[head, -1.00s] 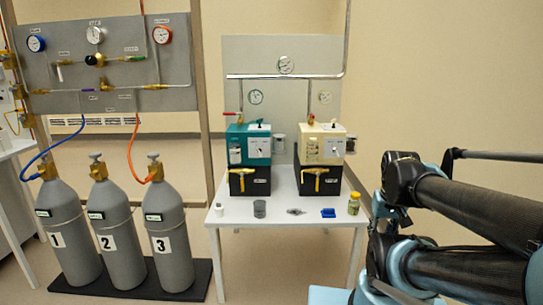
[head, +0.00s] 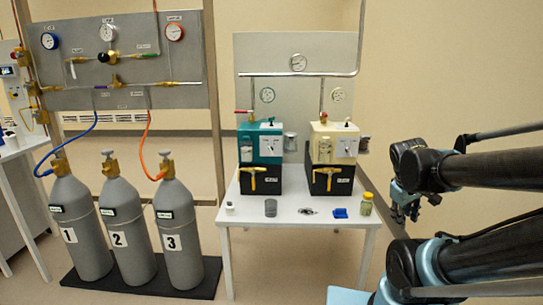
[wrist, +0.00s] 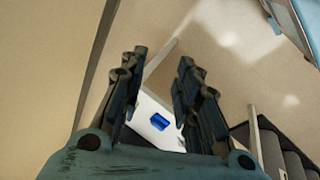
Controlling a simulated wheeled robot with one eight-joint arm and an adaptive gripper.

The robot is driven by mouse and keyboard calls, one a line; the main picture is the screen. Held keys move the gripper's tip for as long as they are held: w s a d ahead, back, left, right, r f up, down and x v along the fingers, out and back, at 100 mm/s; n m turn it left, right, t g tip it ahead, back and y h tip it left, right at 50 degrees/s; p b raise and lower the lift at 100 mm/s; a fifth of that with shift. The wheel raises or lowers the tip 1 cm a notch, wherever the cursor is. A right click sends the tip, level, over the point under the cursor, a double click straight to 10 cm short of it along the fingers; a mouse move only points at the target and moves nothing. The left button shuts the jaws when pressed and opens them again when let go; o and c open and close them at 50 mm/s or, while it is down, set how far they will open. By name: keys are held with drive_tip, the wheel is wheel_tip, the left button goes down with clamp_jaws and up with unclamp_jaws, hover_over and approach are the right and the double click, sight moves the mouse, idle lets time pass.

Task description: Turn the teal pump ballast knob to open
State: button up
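The teal pump (head: 260,140) stands on a black base on the white table, left of the cream pump. A small dark knob (head: 271,120) sits on its top; its setting is too small to read. Its front has a white panel and a yellow T-shaped piece below. My gripper (head: 403,216) hangs at the right in the head view, well to the right of the pumps and touching nothing there. In the wrist view my gripper (wrist: 163,68) has its two dark fingers spread apart and empty. The pumps do not show in the wrist view.
The cream pump (head: 333,142) stands beside the teal one. A grey cup (head: 271,207), a blue object (head: 340,212) and a jar (head: 366,204) stand along the table's front. Gas cylinders (head: 180,225) stand at left. Pipes rise behind the pumps. Floor before the table looks clear.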

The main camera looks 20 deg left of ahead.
drive_tip(key=w+a+r+n+t+h, duration=0.1)
drive_tip(key=w+a+r+n+t, duration=0.15)
drive_tip(key=w+n, duration=0.3)
drive_tip(key=w+a+r+n+t, duration=0.1)
drive_tip(key=w+a+n, duration=0.25)
drive_tip(key=w, duration=0.25)
drive_tip(key=n+t+y, duration=0.8)
drive_tip(key=n+t, duration=0.2)
drive_tip(key=n, duration=1.9)
approach(271, 152)
drive_tip(key=x, duration=0.9)
drive_tip(key=shift+w+a, duration=0.15)
drive_tip(key=shift+a, duration=0.05)
clamp_jaws()
